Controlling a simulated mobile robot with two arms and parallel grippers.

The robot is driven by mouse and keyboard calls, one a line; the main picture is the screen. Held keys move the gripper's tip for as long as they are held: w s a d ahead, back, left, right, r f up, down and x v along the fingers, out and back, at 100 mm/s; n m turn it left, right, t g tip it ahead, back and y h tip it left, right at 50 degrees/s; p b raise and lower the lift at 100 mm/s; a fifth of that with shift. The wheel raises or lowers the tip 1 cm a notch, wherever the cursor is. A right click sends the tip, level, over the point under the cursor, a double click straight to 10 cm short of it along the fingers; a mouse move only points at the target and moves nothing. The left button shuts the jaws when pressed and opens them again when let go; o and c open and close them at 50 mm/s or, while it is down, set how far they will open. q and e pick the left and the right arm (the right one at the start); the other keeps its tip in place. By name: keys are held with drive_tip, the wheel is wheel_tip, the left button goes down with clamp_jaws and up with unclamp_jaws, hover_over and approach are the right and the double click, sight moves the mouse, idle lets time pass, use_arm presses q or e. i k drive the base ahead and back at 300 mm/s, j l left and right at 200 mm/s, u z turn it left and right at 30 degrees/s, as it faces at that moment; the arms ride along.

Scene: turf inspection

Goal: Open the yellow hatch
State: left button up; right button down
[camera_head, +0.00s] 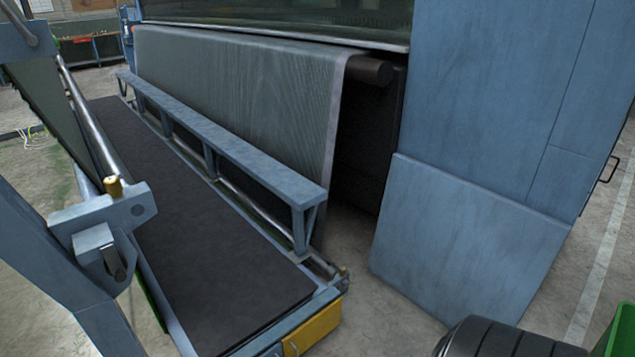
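A yellow panel (312,330), which looks like the yellow hatch, is at the near end of the long blue-grey machine platform (328,296), at the bottom centre of the head view. It looks shut and lies flush with the end of the frame. Its lower part is cut off by the picture's bottom edge. A small pale spot shows on its left part; I cannot tell whether it is a handle or a latch. Neither of my grippers is in view.
A dark walkway (205,215) runs beside a blue rail (235,150) and grey sheet material (240,90). A tall blue cabinet (490,100) stands right, with a leaning blue panel (465,235). Concrete floor (385,318) is bare between platform and panel. A dark ribbed shape (505,340) is at lower right.

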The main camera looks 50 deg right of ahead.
sight(302, 339)
drive_tip(key=z, duration=1.5)
drive_tip(key=j+z, duration=0.25)
drive_tip(key=z, duration=0.25)
drive_tip(key=k+j+z, duration=0.15)
drive_tip(key=z, duration=0.3)
